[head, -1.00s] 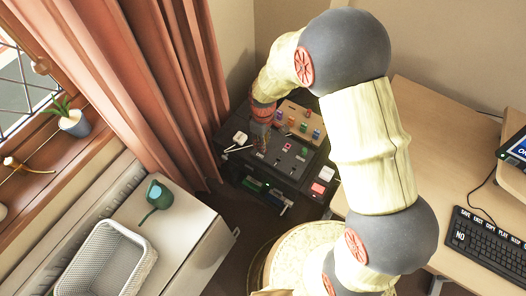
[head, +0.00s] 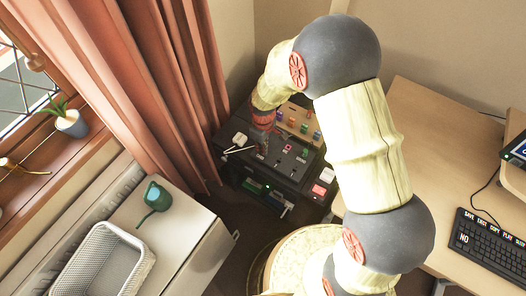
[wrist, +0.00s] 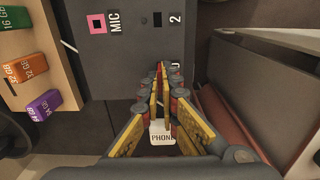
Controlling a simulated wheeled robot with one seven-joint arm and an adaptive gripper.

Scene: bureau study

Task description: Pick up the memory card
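I cannot tell which one the task calls the memory card. In the head view, the board (head: 290,108) is at the back of the black unit. My gripper (wrist: 161,72) is right of the blocks in the wrist view, over the black unit's top. Its fingertips are close together. A small red patch shows at the tips, but I cannot tell whether anything is held.
The black unit (wrist: 121,68) has a pink MIC square (wrist: 97,25). A white PHONE piece (wrist: 162,132) shows between the fingers. In the head view, a curtain (head: 170,90) hangs left, a desk (head: 425,125) stands right, and a basket (head: 140,270) is at lower left.

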